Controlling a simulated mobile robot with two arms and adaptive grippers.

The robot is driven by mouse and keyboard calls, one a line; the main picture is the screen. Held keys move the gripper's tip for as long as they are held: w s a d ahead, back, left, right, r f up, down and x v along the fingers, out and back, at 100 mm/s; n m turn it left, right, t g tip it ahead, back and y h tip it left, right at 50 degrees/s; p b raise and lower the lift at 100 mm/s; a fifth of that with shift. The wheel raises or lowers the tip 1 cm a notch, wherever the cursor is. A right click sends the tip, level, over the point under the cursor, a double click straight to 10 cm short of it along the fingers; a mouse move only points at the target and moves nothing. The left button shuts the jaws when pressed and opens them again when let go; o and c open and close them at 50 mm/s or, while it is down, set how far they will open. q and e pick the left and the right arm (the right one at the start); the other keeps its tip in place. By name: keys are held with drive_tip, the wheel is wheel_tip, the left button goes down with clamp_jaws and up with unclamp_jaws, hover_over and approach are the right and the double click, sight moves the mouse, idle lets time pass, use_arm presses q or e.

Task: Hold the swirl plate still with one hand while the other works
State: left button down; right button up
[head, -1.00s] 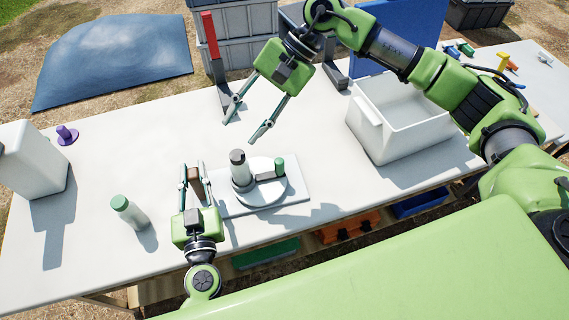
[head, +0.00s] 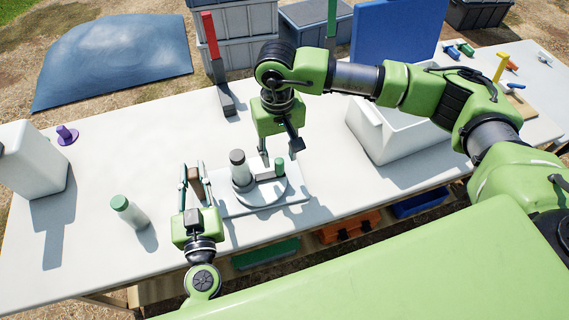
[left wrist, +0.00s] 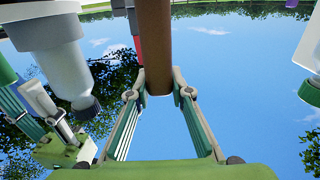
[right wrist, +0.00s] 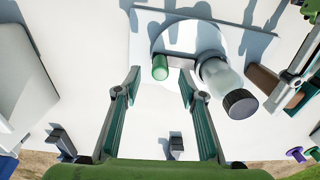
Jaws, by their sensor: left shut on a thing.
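The swirl plate is a round white disc (head: 268,197) on a flat white base (head: 298,193). A brown upright handle (head: 196,186) rises at its left end. My left gripper (head: 194,174) is shut on this handle, which stands between its fingers in the left wrist view (left wrist: 157,50). A bottle with a grey cap (head: 240,172) stands on the disc. Beside it a green-capped vial (head: 279,166) sits at a grey holder (head: 265,176). My right gripper (head: 281,148) is open above the vial. In the right wrist view the green cap (right wrist: 160,68) shows between its fingertips, apparently untouched.
A green-capped bottle (head: 128,212) stands left of my left gripper. A white jug (head: 35,160) and a purple item (head: 67,134) are at the far left. A white bin (head: 405,140) stands to the right. The table's front edge is close to the base.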

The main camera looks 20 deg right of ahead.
sight(279, 161)
drive_tip(key=shift+f, duration=2.25)
clamp_jaws()
